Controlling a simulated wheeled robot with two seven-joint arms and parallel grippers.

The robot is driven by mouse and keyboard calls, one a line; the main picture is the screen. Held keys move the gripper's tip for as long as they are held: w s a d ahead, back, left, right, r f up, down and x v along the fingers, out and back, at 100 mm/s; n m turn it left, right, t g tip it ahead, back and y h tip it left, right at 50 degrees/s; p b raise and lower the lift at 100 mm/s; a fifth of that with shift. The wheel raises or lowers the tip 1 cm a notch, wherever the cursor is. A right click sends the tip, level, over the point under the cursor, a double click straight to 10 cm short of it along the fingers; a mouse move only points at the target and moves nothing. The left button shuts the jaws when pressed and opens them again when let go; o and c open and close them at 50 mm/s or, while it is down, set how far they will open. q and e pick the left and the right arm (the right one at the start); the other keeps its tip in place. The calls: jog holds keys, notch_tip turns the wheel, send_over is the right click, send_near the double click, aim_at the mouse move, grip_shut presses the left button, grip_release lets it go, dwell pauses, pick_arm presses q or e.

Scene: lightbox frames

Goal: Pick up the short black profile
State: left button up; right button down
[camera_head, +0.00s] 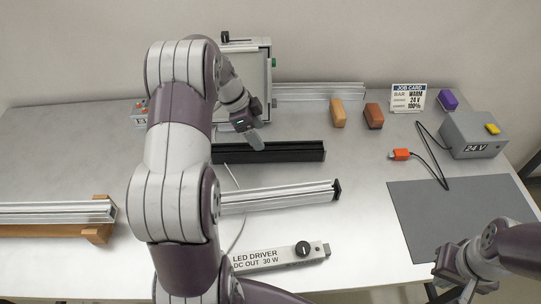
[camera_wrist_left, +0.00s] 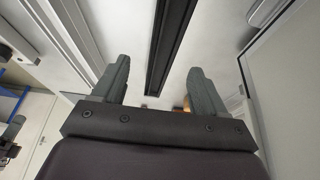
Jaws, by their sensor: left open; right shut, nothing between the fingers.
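The short black profile (camera_head: 290,152) lies on the table in the middle of the head view, its left part hidden behind my left arm. In the left wrist view the black profile (camera_wrist_left: 172,38) runs lengthwise, in line with the gap between the fingers. My left gripper (camera_head: 254,139) is open over the profile; the open fingers also show in the left wrist view (camera_wrist_left: 160,70). Nothing is held, and the exact height above the profile is unclear. My right gripper (camera_head: 462,284) is shut and empty at the lower right.
A silver profile with a black end cap (camera_head: 285,196) and an LED driver (camera_head: 280,257) lie nearer the front. A framed panel (camera_head: 252,75) stands behind. Coloured blocks (camera_head: 373,115), a job card (camera_head: 408,97) and a 24 V box (camera_head: 472,135) are right. The grey mat (camera_head: 455,205) is clear.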

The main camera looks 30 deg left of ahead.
aim_at(267, 147)
pick_arm(q)
jog(key=p+x, duration=0.2)
jog(key=x, duration=0.5)
jog(key=shift+w+a+f, duration=0.1)
jog(key=shift+w+f, duration=0.1)
jog(key=shift+f, duration=0.15)
jog(key=shift+w+f, duration=0.1)
jog(key=shift+f, duration=0.1)
jog(key=c, duration=1)
jog(key=shift+c, duration=1.4)
jog(key=shift+r, duration=0.15)
